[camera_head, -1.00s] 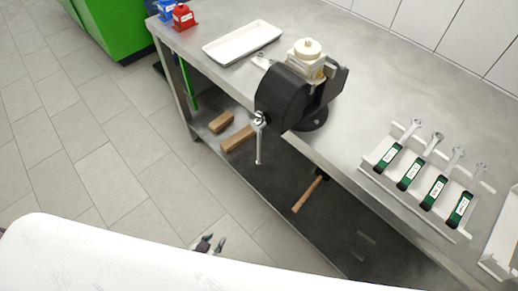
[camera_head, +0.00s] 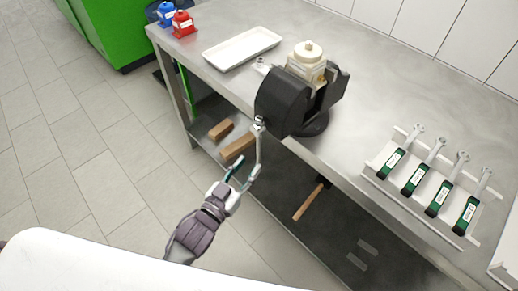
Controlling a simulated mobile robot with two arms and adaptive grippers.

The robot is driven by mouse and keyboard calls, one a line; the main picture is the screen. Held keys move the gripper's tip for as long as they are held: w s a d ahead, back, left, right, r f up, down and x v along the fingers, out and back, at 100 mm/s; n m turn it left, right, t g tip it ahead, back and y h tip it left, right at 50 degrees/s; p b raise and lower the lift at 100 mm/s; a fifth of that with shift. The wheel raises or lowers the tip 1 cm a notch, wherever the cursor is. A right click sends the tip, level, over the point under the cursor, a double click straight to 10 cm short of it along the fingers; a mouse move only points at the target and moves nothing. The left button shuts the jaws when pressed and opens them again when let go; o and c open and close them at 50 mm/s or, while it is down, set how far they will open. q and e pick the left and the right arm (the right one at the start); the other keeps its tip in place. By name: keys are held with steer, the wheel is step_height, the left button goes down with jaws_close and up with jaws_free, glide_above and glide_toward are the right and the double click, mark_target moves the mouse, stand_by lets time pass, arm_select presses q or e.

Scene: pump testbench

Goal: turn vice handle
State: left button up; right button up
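The black vice (camera_head: 284,103) is mounted at the front edge of the metal workbench, with a cream-coloured pump part (camera_head: 307,62) between its jaws. Its thin silver handle (camera_head: 259,143) hangs nearly straight down from the screw at the vice's front. My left gripper (camera_head: 247,167) is open just below and left of the handle, its fingers pointing up toward it. The right finger overlaps the handle's lower end in the picture; I cannot tell whether they touch. My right gripper is out of view.
A white tray (camera_head: 242,47), a red container (camera_head: 183,24) and a blue one (camera_head: 166,13) stand at the bench's left end. A rack of green-handled wrenches (camera_head: 415,178) is at right. A lower shelf holds wooden blocks (camera_head: 238,147) and a hammer-like tool (camera_head: 308,203).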

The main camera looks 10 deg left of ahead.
mark_target(258, 154)
arm_select(q)
steer(key=x, duration=0.6)
steer(key=shift+w+d+p, duration=0.1)
steer(key=shift+w+p, duration=0.1)
steer(key=shift+p, duration=0.15)
jaws_close()
